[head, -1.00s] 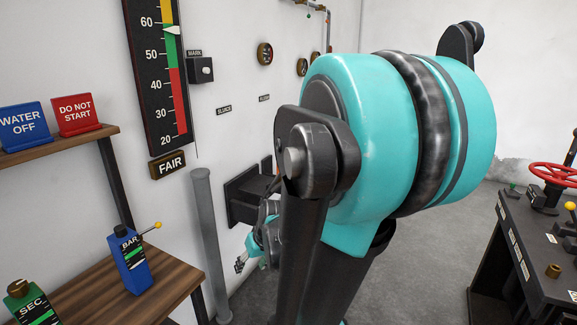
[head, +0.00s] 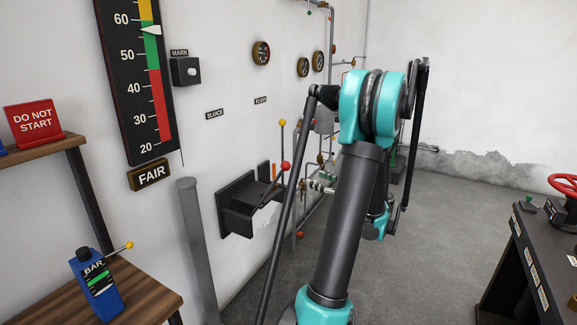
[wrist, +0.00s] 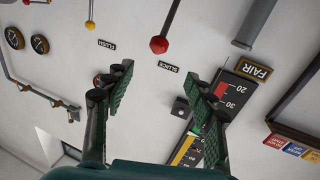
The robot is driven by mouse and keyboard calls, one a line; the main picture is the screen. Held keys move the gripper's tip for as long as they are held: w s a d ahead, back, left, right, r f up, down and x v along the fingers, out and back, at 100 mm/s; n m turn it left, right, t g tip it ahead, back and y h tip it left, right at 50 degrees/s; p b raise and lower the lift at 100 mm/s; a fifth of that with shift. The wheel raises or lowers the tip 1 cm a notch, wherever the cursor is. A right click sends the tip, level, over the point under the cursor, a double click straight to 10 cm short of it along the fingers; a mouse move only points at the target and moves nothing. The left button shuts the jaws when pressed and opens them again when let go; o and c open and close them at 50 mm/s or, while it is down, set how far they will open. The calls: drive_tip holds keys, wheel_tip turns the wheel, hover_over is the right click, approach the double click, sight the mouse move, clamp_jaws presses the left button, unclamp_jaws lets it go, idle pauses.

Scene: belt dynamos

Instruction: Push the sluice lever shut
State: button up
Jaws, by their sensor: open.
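The sluice lever has a red ball knob (head: 285,166) on a thin rod leaning out of a black wall bracket (head: 236,222). In the wrist view its red knob (wrist: 159,45) is just above the gap between my fingertips, apart from both fingers. The SLUICE label (wrist: 168,66) shows on the wall behind it. My gripper (wrist: 158,76) is open and empty, a finger on each side in the wrist view. In the head view I cannot make out the gripper's fingers; my arm hides much of that area.
A yellow-knobbed lever (head: 282,122) stands close by the red one. A grey post (head: 197,245) rises left of the bracket. Pipes and gauges (head: 261,52) line the wall. A shelf with a blue BAR box (head: 99,285) is left; a dark console (head: 528,262) is right. Grey floor lies open between.

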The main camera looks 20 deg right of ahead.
sight(289, 167)
drive_tip(key=x, duration=1.7)
drive_tip(key=shift+w, duration=0.15)
drive_tip(key=shift+c, duration=0.6)
clamp_jaws()
